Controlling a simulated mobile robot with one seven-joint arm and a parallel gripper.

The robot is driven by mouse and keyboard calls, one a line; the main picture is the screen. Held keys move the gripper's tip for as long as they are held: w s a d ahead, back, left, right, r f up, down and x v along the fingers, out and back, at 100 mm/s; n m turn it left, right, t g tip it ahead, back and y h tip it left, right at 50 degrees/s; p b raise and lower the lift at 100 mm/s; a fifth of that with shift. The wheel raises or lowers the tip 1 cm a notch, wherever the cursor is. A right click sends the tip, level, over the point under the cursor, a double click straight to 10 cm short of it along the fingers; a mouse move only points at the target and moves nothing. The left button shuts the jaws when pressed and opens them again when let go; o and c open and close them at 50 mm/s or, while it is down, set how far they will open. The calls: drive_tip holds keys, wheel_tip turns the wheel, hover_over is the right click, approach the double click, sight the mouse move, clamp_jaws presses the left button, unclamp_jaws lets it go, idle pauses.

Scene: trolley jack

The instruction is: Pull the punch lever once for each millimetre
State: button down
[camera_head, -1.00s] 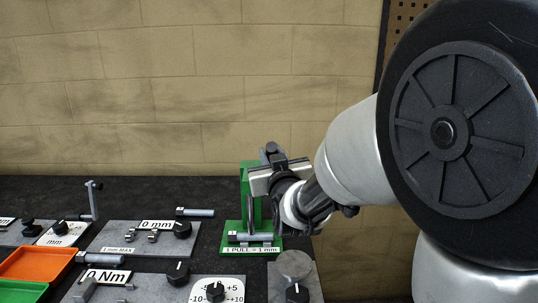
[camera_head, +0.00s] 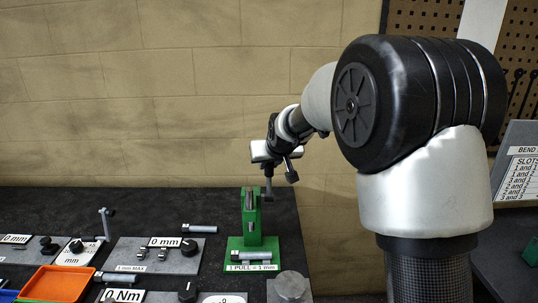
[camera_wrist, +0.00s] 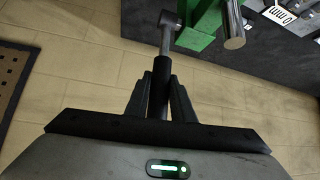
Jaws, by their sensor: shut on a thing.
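The green punch (camera_head: 252,216) stands on the bench, with a label (camera_head: 251,267) reading "1 PULL = 1 mm" on its base. A grey cylindrical workpiece (camera_head: 250,256) lies across the front of the base. My gripper (camera_head: 269,158) is above and slightly right of the punch. In the wrist view my gripper (camera_wrist: 160,82) is shut on the black grip of the punch lever (camera_wrist: 167,40). The lever's grey rod runs from the fingers towards the green body (camera_wrist: 193,18). In the head view the rod (camera_head: 268,191) hangs down beside the punch's top; its joint is unclear.
Left of the punch is a grey plate (camera_head: 142,255) with a "0 mm" sign (camera_head: 165,242) and a dark knob. An orange tray (camera_head: 58,285) is at lower left. A round grey post (camera_head: 292,285) stands in front of the punch. A wall (camera_head: 150,100) rises behind.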

drive_tip(key=shift+w+f+g+p, duration=0.15)
drive_tip(key=shift+w+g+p, duration=0.8)
drive_tip(key=shift+w+g, duration=0.7)
drive_tip(key=c, duration=1.5)
unclamp_jaws()
drive_tip(key=shift+w+f, duration=0.1)
drive_tip(key=shift+w, duration=0.05)
drive_tip(key=shift+c, duration=0.2)
drive_tip(key=b+v, duration=0.1)
drive_tip(key=v, duration=1.6)
drive_tip(key=shift+s+r+b, duration=0.2)
drive_tip(key=shift+r+b, duration=0.05)
drive_tip(key=shift+b, duration=0.15)
